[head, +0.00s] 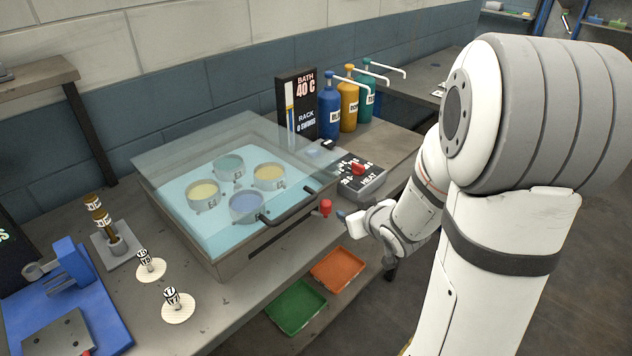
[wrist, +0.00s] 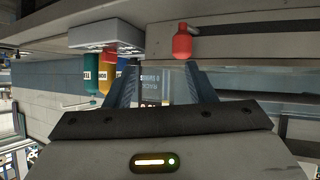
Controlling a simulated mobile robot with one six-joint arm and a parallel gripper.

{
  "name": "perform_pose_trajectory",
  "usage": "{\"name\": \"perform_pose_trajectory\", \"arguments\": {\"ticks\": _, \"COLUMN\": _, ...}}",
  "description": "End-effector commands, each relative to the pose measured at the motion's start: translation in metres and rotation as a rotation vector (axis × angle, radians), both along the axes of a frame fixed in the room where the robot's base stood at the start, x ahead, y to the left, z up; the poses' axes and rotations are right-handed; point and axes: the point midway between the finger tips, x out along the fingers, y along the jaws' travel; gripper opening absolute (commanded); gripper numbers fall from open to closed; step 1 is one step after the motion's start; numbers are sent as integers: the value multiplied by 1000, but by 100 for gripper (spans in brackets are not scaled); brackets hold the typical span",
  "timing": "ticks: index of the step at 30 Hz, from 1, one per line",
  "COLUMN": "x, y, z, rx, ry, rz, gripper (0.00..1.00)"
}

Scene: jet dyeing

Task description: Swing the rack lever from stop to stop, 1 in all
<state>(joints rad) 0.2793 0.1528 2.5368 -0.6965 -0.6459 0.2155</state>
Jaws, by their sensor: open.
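The rack lever (head: 325,207) shows as a red knob at the front right of the water bath (head: 240,262). In the wrist view the red knob (wrist: 182,41) appears just past the fingertips, nearer the right finger. My gripper (head: 342,215) is just right of the knob in the head view, apart from it as far as I can tell. In the wrist view my gripper (wrist: 161,68) is open, with nothing between its fingers. The lever's shaft is mostly hidden.
The display (head: 297,105) reads bath 40 C and rack 0 swings. A clear lid with a dark handle (head: 288,204) covers the bath with its cups. A heat control box (head: 361,178) stands right of it. Green (head: 296,307) and orange (head: 338,270) trays lie below in front.

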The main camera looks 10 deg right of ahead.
Motion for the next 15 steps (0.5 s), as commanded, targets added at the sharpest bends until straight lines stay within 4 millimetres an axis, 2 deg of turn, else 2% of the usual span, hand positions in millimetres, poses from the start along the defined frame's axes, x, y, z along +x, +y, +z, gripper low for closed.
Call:
{"name": "perform_pose_trajectory", "arguments": {"ticks": 3, "x": 4, "y": 10, "z": -8, "rx": 76, "ry": -61, "rz": 70, "gripper": 50}}
{"name": "perform_pose_trajectory", "arguments": {"ticks": 10, "x": 8, "y": 22, "z": -11, "rx": 143, "ry": -113, "rz": 127, "gripper": 50}}
{"name": "perform_pose_trajectory", "arguments": {"ticks": 15, "x": 26, "y": 30, "z": -18, "rx": 146, "ry": -114, "rz": 129, "gripper": 50}}
